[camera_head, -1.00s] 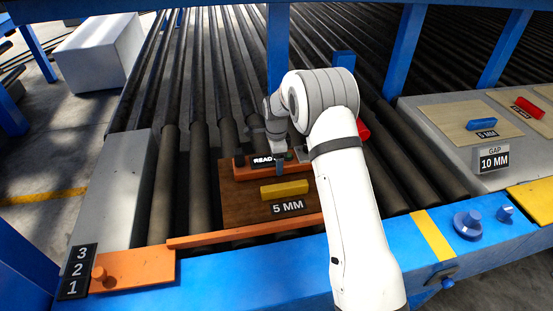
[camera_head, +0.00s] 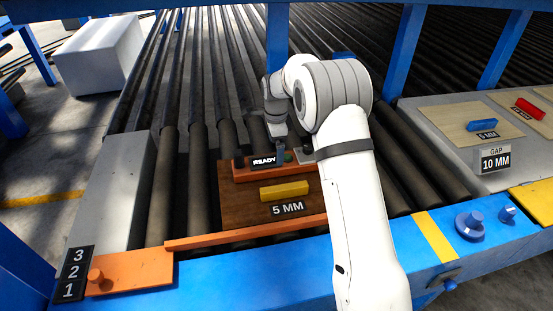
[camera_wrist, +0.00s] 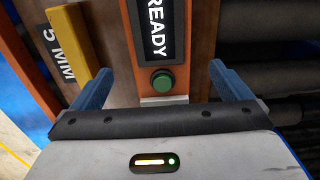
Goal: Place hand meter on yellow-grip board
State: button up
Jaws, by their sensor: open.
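The hand meter (camera_head: 240,173) is an orange bar with a black READY display and a green button. It lies along the far part of the brown yellow-grip board (camera_head: 240,207), behind the yellow grip (camera_head: 284,190) and its 5 MM label. In the wrist view the meter (camera_wrist: 124,12) runs away from between my fingers, with its green button nearest me. My gripper (camera_wrist: 163,88) is open, one blue finger on each side of the meter's near end, both apart from it. In the head view my gripper (camera_head: 281,155) is by the meter's right part; its far finger is hidden.
An orange fence (camera_head: 225,238) runs along the board's near side. At right, a grey table (camera_head: 440,125) carries pale boards with a blue grip (camera_head: 481,125) and a red grip (camera_head: 530,108), plus a GAP 10 MM sign (camera_head: 494,160). Dark rollers (camera_head: 197,170) surround the board.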

notch_tip(320, 180, up, 6)
jog(key=s+d+r+n+t, duration=0.1)
jog(key=s+d+r+n, duration=0.35)
jog(key=s, duration=0.35)
jog(key=s+d+r+n+t, duration=0.1)
jog(key=s+d+r+n, duration=0.2)
jog(key=s+d+r, duration=0.45)
jog(key=s+d+f+n, duration=0.1)
jog(key=s+n, duration=0.3)
jog(key=s, duration=0.7)
jog(key=s+d+f+n+t, duration=0.1)
jog(key=s+n, duration=0.3)
jog(key=s, duration=0.7)
jog(key=shift+f+b, duration=0.3)
jog(key=shift+f, duration=0.6)
jog(key=shift+c, duration=0.5)
